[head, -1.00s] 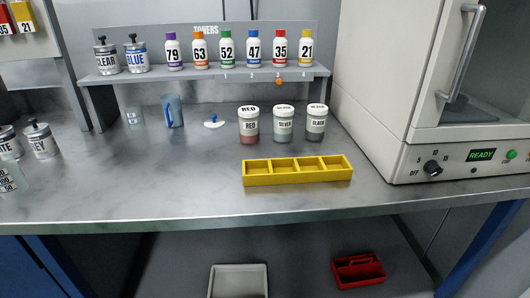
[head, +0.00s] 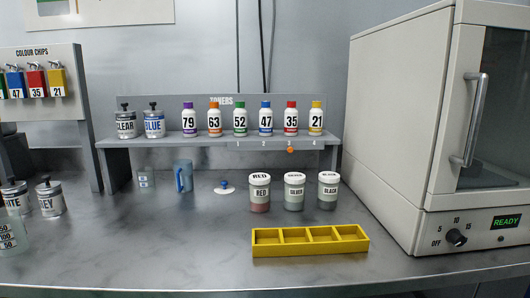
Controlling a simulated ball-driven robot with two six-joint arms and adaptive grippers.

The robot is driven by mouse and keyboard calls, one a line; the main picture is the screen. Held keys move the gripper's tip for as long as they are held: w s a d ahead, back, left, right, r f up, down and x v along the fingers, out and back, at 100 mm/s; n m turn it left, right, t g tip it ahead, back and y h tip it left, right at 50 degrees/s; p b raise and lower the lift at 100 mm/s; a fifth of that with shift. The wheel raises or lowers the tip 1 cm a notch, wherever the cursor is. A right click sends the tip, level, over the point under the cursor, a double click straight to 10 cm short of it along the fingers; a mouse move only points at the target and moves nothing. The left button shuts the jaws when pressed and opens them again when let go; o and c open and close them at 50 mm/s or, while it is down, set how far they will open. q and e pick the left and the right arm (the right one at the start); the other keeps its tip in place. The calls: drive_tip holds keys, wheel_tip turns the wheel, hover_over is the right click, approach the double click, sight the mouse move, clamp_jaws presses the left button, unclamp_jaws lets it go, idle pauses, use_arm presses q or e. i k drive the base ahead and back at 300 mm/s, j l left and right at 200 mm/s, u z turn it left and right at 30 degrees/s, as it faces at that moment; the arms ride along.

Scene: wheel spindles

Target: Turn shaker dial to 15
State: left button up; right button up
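The shaker (head: 400,130) is the large cream-white cabinet at the right, with a closed windowed door and a vertical handle (head: 474,117). Its black dial (head: 456,238) is low on the front panel, with the marks OFF, 5, 10 and 15 around it. The dial's pointer is too small to read with certainty. A green display (head: 506,221) beside it reads READY. Neither of my grippers shows in the head view.
A yellow four-slot tray (head: 310,251) and three lidded jars, red (head: 260,193), silver (head: 294,192) and black (head: 328,191), stand left of the shaker. Toner bottles line the shelf (head: 215,142). The bench (head: 170,250) is clear at front centre.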

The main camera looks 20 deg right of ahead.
sight(455, 236)
drive_tip(key=z, duration=1.95)
